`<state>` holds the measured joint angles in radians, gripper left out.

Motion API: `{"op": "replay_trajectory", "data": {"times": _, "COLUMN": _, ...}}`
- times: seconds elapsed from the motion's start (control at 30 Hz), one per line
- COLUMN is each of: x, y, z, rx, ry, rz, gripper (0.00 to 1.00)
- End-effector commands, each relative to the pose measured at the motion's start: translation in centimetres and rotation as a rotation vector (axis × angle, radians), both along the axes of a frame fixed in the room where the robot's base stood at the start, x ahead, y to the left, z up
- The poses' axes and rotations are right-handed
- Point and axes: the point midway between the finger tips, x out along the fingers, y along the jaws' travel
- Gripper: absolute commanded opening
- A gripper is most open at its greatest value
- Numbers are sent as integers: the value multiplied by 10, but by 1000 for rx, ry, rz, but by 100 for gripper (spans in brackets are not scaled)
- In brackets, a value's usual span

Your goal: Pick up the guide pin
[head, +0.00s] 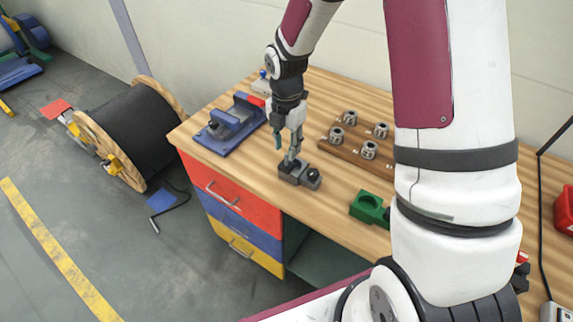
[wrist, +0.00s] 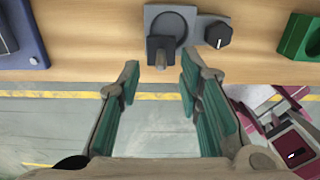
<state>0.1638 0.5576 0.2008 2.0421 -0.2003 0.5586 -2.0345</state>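The guide pin seems to be the dark grey piece with a square head and short stub (wrist: 161,50) in the wrist view. It stands at the near edge of a round recess in a grey holder block (wrist: 180,13), which also has a black knob (wrist: 218,35). In the head view the holder (head: 299,175) sits near the table's front edge, and the pin is hard to tell from my finger. My gripper (wrist: 160,82) is open, its teal-padded fingers apart with nothing between them. The pin lies just ahead, roughly centred between the fingertips. In the head view my gripper (head: 286,146) is just above the holder.
A blue fixture (head: 228,127) stands left of the holder on the wooden table. A wooden rack (head: 345,152) with several metal collars is behind to the right. A green block (head: 368,207) lies to the right. Drawers (head: 232,198) are below the table's front edge.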

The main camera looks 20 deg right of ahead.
Motion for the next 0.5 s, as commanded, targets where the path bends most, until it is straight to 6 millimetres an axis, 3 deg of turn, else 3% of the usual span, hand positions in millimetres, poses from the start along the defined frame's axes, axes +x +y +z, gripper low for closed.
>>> {"op": "replay_trajectory", "data": {"times": 0.3, "x": -3, "y": 1, "z": -40, "rx": 0, "ry": 4, "rz": 2, "gripper": 33}}
{"op": "replay_trajectory", "data": {"times": 0.5, "x": -2, "y": 1, "z": -50, "rx": 0, "ry": 1, "rz": 1, "gripper": 33}}
